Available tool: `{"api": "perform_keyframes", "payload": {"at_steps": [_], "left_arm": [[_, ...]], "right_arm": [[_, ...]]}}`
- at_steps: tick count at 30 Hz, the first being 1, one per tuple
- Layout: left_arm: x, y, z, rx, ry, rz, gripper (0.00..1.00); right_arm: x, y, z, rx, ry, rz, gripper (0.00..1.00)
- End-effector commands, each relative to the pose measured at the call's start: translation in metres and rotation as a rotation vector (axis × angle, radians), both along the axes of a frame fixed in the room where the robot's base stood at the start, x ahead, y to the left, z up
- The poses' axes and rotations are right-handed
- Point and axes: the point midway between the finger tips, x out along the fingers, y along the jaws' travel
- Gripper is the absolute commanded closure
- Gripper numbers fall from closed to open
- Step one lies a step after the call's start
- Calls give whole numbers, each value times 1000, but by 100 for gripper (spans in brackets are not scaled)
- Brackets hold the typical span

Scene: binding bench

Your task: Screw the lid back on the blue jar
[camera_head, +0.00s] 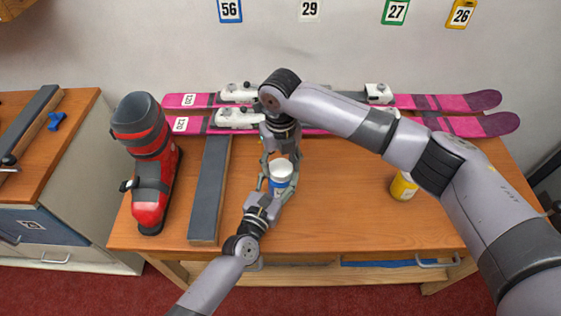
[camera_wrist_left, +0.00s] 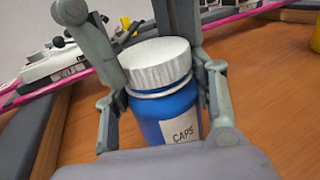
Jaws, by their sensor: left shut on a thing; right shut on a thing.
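The blue jar (camera_head: 277,186) stands upright on the wooden bench (camera_head: 340,215); its label reads "CAPS" in the left wrist view (camera_wrist_left: 153,124). My left gripper (camera_head: 275,190) is shut around the jar's body from the front. The white ribbed lid (camera_head: 281,168) is over the jar's mouth, and shows close up in the left wrist view (camera_wrist_left: 157,62). A thin white band shows beneath the lid; I cannot tell how tightly it sits. My right gripper (camera_head: 281,158) points down from above and is shut on the lid, its fingers at either side.
A dark padded bar (camera_head: 209,190) and a red ski boot (camera_head: 151,190) are to the left. Pink skis (camera_head: 455,102) lie along the back. A yellow can (camera_head: 403,187) stands to the right, near my right arm. The front right of the bench is clear.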

Motion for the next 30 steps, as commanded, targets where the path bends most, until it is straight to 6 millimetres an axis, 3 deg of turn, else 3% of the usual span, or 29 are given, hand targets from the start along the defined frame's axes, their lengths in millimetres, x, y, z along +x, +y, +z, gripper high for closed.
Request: {"api": "perform_keyframes", "payload": {"at_steps": [7, 18, 26, 27, 30], "left_arm": [[0, 0, 0, 1, -1, 0, 100], [0, 0, 1, 0, -1, 1, 100], [0, 0, 1, -1, -1, 1, 100], [0, 0, 1, -2, -1, 1, 100], [0, 0, 1, -1, -1, 1, 100]], "right_arm": [[0, 0, 0, -1, -1, -1, 82], [1, 0, 0, 1, -1, -278, 83], [1, -1, 0, -1, -2, -290, 83], [1, -1, 0, -1, -2, -289, 48], [1, -1, 0, -1, -2, -288, 41]]}}
